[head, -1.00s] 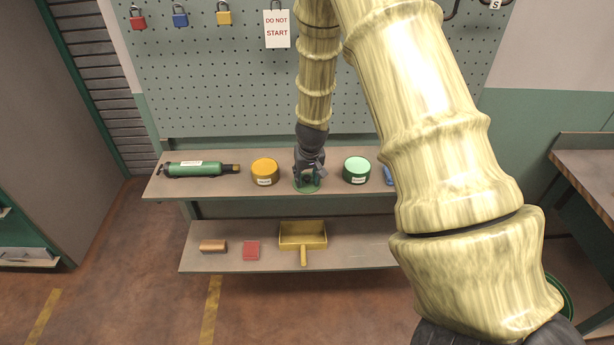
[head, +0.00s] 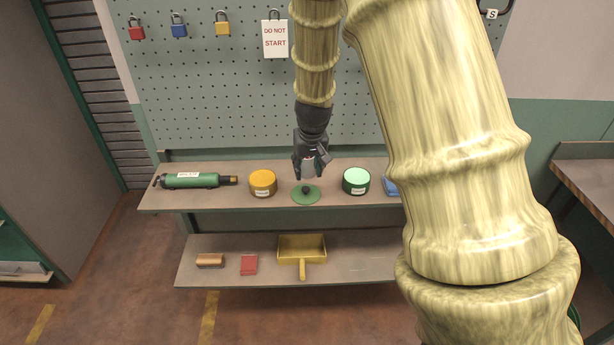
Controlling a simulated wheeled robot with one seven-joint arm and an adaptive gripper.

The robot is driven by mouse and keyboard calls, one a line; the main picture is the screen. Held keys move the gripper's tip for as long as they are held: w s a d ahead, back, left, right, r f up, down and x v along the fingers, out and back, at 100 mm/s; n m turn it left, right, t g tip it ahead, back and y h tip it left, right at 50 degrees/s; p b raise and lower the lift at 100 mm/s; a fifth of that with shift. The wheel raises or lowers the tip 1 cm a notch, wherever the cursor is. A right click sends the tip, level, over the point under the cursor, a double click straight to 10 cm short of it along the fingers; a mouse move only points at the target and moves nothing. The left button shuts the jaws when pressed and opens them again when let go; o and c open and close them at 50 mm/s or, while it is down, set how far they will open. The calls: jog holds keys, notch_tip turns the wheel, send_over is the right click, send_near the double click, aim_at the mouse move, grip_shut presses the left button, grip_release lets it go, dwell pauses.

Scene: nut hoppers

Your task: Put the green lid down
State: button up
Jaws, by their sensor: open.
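The green lid (head: 315,196) is a flat disc with a dark knob in its middle. It lies flat on the upper shelf (head: 222,200), between an orange-yellow tin (head: 263,182) on its left and a green tin (head: 356,181) on its right. My gripper (head: 307,176) points down just above the lid's knob. It is open and empty, and appears clear of the knob.
A green cylinder tool (head: 190,180) lies at the shelf's left. A blue item (head: 391,187) is partly hidden by my arm. The lower shelf holds a brush (head: 210,260), a red block (head: 249,265) and a yellow dustpan (head: 302,249). Padlocks hang on the pegboard (head: 200,90) behind.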

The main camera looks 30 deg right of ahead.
jog(key=s+a+f+n+g+h, duration=0.1)
jog(key=s+a+f, duration=0.3)
jog(key=s+f, duration=0.65)
jog(key=s+a+f+n+g, duration=0.1)
jog(key=s+a+f, duration=0.45)
jog(key=f, duration=0.75)
jog(key=s+a+f, duration=0.3)
jog(key=s, duration=0.3)
jog(key=s+a+f+n+y, duration=0.1)
jog(key=s+a+f, duration=0.2)
jog(key=s, duration=0.4)
jog(key=s+a+f+y, duration=0.1)
jog(key=s+a+f, duration=0.2)
jog(key=s, duration=0.4)
jog(key=shift+s+a+f+n+g, duration=0.2)
jog(key=shift+a+f+n+g, duration=0.05)
jog(key=shift+a+n+g, duration=0.15)
